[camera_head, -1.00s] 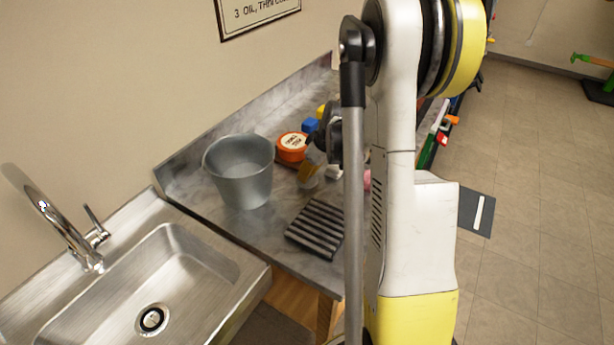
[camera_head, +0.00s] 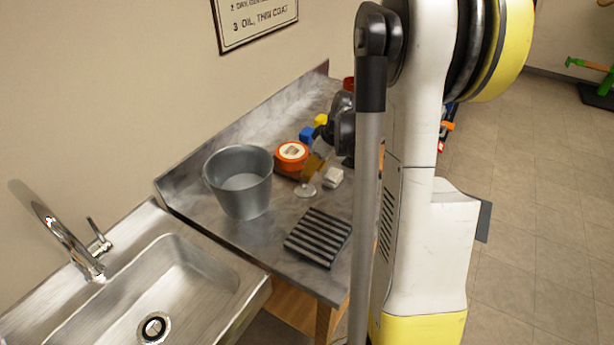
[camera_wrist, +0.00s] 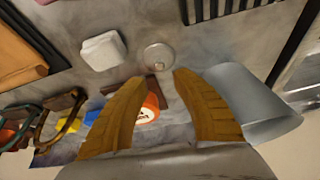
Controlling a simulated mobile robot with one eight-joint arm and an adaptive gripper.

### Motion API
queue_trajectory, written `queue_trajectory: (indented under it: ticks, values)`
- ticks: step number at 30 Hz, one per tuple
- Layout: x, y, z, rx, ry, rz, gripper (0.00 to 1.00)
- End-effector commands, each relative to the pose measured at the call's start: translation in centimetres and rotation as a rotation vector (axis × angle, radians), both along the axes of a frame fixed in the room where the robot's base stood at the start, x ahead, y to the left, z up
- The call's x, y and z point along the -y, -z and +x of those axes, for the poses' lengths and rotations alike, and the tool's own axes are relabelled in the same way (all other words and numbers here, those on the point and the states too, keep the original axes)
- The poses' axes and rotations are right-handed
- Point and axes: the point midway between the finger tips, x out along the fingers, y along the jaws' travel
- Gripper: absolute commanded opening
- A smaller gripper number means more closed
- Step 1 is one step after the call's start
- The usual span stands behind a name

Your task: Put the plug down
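The plug, a small pale round disc with a knob (camera_head: 305,190), lies on the grey marbled counter (camera_head: 282,222). It also shows flat on the counter in the wrist view (camera_wrist: 158,57), just beyond my fingertips. My gripper (camera_head: 314,170) is above the counter by the plug. In the wrist view its two tan fingers (camera_wrist: 160,78) stand apart with nothing between their tips. My arm hides part of the counter to the right in the head view.
A grey bucket (camera_head: 238,190) stands left of the plug and a dark slatted rack (camera_head: 318,238) lies in front. An orange tin (camera_head: 291,153) is behind, with blue (camera_head: 306,133) and yellow (camera_head: 321,120) items. A white block (camera_head: 333,178) sits right. The sink (camera_head: 170,285) is at left.

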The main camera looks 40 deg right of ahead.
Motion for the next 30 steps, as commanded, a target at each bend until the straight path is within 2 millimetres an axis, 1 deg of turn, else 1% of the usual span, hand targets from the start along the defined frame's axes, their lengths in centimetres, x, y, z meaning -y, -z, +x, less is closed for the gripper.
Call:
queue_trajectory:
  ticks: [1, 3, 6, 8, 11, 14, 17, 18, 20, 21, 23, 24, 27, 30]
  values:
    - [0.1, -1.3, -0.4, 0.0, 0.002, 0.001, 0.33]
    - [0.3, -2.5, -0.9, 0.0, 0.0, 0.0, 0.33]
    - [0.4, -3.6, -1.4, 0.0, 0.0, 0.0, 0.33]
    - [0.4, -4.1, -1.6, 0.0, 0.0, 0.0, 0.33]
    - [-0.5, -5.0, -1.7, 0.0, 0.003, -0.003, 0.33]
    - [-3.4, -6.9, -1.9, 0.002, 0.022, -0.012, 0.33]
    - [-8.1, -9.6, -2.7, 0.013, 0.057, -0.029, 0.33]
    - [-10.2, -10.6, -3.2, 0.021, 0.075, -0.034, 0.33]
    - [-13.2, -12.1, -4.3, 0.037, 0.101, -0.042, 0.33]
    - [-15.1, -12.9, -5.2, 0.051, 0.118, -0.046, 0.33]
    - [-17.8, -13.8, -6.6, 0.074, 0.14, -0.048, 0.33]
    - [-19.4, -14.3, -7.7, 0.092, 0.155, -0.046, 0.33]
    - [-22.8, -15.0, -10.3, 0.138, 0.187, -0.037, 0.33]
    - [-25.2, -15.0, -12.4, 0.179, 0.21, -0.018, 0.33]
